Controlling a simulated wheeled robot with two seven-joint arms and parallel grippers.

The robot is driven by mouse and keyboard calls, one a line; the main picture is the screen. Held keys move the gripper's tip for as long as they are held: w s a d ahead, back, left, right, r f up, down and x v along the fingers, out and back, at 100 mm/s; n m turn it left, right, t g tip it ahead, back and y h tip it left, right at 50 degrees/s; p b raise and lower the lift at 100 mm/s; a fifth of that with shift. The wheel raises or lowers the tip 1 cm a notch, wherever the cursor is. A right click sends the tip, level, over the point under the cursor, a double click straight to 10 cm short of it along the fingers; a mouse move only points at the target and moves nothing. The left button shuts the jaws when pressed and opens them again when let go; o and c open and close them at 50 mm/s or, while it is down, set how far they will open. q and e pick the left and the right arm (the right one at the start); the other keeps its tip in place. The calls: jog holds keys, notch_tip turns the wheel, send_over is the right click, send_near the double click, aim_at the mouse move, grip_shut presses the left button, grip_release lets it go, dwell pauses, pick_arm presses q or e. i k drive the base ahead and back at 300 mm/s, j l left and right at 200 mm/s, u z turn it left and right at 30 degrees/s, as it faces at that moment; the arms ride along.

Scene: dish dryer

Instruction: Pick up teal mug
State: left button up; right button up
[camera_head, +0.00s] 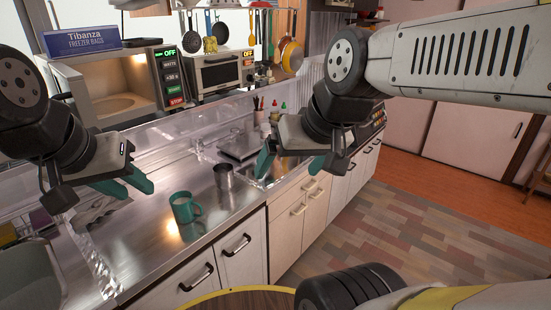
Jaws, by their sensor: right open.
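The teal mug (184,208) stands upright on the metal counter (150,240), near its front edge. Its handle points right. My left gripper (138,192) is above the counter, left of the mug and apart from it. Its two teal fingers look apart, with nothing seen between them.
A metal cup (224,177) stands just behind and right of the mug. A microwave (115,88) with a freezer bag box (81,41) on top and a toaster oven (218,71) stand at the back. A sink basin (30,275) is at the lower left. Counter in front of the mug is clear.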

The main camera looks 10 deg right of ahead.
aim_at(188, 208)
jog(key=i+l+u, duration=0.1)
jog(key=u, duration=0.3)
jog(key=i+l+u, duration=0.1)
jog(key=u, duration=0.25)
jog(key=l+u, duration=0.15)
jog(key=u, duration=0.25)
